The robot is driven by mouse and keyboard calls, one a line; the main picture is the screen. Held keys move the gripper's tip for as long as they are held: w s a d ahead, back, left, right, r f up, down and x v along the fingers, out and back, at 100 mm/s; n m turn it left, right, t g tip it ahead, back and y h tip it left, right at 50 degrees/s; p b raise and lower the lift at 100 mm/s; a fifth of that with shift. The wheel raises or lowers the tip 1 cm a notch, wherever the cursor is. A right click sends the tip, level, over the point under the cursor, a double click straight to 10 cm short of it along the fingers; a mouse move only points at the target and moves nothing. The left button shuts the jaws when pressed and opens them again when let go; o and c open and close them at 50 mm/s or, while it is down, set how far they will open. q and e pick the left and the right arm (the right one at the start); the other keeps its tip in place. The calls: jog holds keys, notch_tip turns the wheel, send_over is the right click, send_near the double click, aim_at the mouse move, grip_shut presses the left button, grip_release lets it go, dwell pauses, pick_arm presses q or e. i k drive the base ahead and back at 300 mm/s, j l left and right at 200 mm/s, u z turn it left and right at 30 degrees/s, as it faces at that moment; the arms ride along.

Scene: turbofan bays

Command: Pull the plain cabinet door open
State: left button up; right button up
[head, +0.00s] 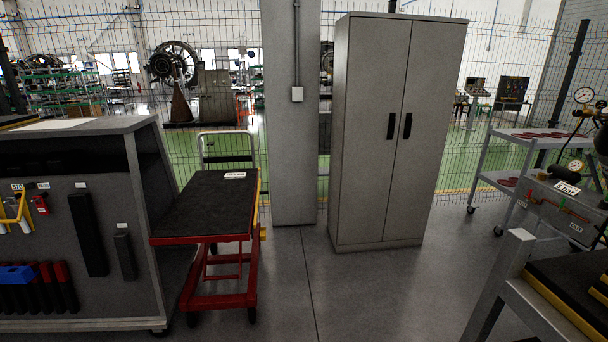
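A tall plain grey cabinet (372,190) stands upright right of centre in the head view. Its two doors look shut, with a thin seam between them. The left door (368,100) has a black vertical handle (391,126) near the seam. The right door (430,110) has a matching black handle (407,126). Neither of my grippers shows in the head view, and the inside of the cabinet is hidden.
A red cart (218,294) with a dark top stands left of a grey column (290,120). A tool bench (120,200) fills the left. A grey shelf trolley (482,166) and a workbench (520,250) stand right. The floor (380,290) before the cabinet is clear.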

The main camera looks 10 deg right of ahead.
aim_at(436, 49)
jog(key=i+z, duration=0.25)
jog(key=i, duration=0.3)
jog(key=i+z, duration=0.25)
jog(key=i, duration=0.35)
jog(key=i+j+z, duration=0.2)
jog(key=i, duration=0.35)
jog(key=i+j+z, duration=0.25)
jog(key=i, duration=0.3)
jog(key=i+l+u, duration=0.15)
jog(key=i, duration=0.35)
jog(key=i+l+u, duration=0.15)
jog(key=i+l, duration=0.15)
jog(key=i, duration=0.2)
jog(key=i+l+u, duration=0.15)
jog(key=i+l, duration=0.15)
jog(key=i, duration=0.15)
